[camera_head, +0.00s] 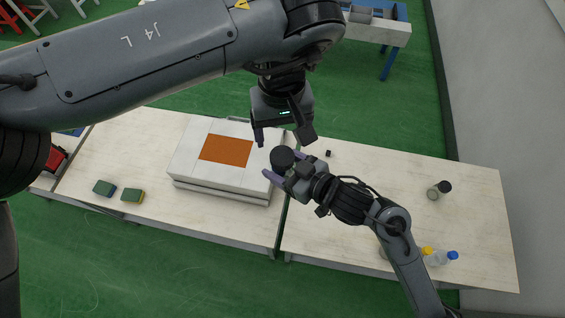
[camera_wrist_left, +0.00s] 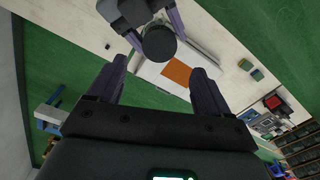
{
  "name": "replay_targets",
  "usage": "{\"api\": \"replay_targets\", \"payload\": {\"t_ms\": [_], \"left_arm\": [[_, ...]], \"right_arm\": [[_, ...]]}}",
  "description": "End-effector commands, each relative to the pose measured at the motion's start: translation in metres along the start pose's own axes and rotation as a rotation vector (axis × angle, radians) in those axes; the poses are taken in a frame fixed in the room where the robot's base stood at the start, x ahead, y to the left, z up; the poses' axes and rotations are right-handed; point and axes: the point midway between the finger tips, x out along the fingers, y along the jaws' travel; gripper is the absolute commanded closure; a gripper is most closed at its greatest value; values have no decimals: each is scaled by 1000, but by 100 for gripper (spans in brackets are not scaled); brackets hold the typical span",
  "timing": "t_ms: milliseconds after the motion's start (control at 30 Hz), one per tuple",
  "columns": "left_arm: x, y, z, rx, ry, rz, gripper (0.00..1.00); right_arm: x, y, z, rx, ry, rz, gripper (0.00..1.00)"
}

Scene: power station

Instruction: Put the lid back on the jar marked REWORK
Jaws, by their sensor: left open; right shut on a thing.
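My right gripper (camera_head: 284,165) is shut on a black round thing (camera_head: 282,156), held above the table near the gap between the two tabletops. A clear jar (camera_head: 433,193) with a black top stands on the right table. No REWORK marking is readable.
A white case (camera_head: 190,150) with an orange panel stands on the left table. Green-topped blocks (camera_head: 132,195) lie at its left. Bottles with yellow and blue caps (camera_head: 452,255) stand at the front right. A small black piece (camera_head: 328,153) lies near the gap. The right table's middle is clear.

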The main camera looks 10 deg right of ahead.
Motion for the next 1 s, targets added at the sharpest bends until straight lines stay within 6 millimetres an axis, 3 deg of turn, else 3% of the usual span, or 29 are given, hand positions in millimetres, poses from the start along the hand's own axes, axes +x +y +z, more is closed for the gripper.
{"api": "replay_targets", "payload": {"t_ms": [267,700,1000], "left_arm": [[17,0,0,1,-3,1,21],[70,0,0,2,-3,2,21],[80,0,0,2,0,2,21]], "right_arm": [[0,0,-1,0,2,0,100],[0,0,-1,0,2,0,100],[0,0,-1,0,2,0,100]]}}
